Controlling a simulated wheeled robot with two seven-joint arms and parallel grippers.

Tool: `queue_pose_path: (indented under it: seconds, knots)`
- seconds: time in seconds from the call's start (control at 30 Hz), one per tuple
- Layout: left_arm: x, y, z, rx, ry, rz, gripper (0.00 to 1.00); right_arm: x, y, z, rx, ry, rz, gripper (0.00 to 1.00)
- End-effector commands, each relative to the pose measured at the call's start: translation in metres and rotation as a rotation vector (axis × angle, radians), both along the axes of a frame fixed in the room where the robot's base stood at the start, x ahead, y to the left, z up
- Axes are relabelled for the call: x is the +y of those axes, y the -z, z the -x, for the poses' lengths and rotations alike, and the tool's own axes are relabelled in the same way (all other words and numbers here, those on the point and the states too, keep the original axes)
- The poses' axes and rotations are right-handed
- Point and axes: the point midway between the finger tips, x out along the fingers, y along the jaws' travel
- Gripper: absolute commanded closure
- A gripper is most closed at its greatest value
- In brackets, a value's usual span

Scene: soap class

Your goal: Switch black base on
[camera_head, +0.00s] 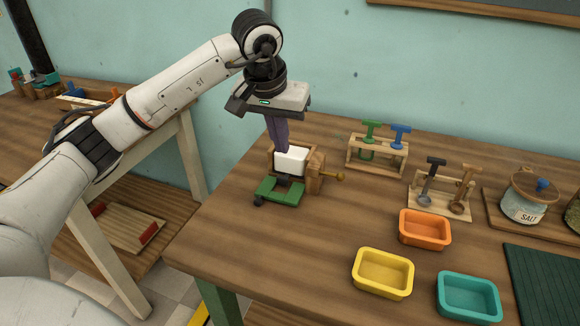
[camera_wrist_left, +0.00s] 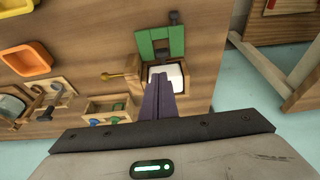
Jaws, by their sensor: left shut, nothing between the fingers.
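A wooden press-like device (camera_head: 316,171) stands at the table's left end, with a white block (camera_head: 292,160) in it. A green plate (camera_head: 280,192) extends in front, with a black knob (camera_head: 258,201) at its edge. A brass handle (camera_head: 335,176) sticks out to the right. In the left wrist view the white block (camera_wrist_left: 178,76) lies just beyond my fingers, the green plate (camera_wrist_left: 152,44) past it. My left gripper (camera_head: 281,151) is shut and empty, its purple fingers pointing down at the block's back edge; I cannot tell whether they touch. No part is clearly identifiable as a black base.
A rack (camera_head: 372,158) with green and blue tools and a stand (camera_head: 440,204) with black and brown scoops are to the right. Orange (camera_head: 425,241), yellow (camera_head: 383,287) and teal (camera_head: 468,311) trays lie nearer. The table's front left is clear.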

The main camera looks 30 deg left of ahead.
Motion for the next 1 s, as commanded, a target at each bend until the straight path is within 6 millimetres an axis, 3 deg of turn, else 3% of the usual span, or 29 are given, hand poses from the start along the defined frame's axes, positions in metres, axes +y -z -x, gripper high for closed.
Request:
queue_pose_path:
  seconds: [0.43, 0.8, 1.0]
  knots:
    - [0.003, 0.007, -0.002, 0.004, -0.001, -0.008, 1.0, 0.001, 0.0, 0.001, 0.0, -0.001, -0.002, 0.68]
    - [0.007, 0.067, -0.021, 0.007, -0.002, -0.006, 1.0, 0.001, 0.002, 0.001, -0.001, -0.001, -0.002, 0.68]
    - [0.009, 0.088, -0.029, 0.003, -0.001, -0.005, 1.0, 0.001, 0.002, 0.001, 0.0, -0.001, -0.002, 0.68]
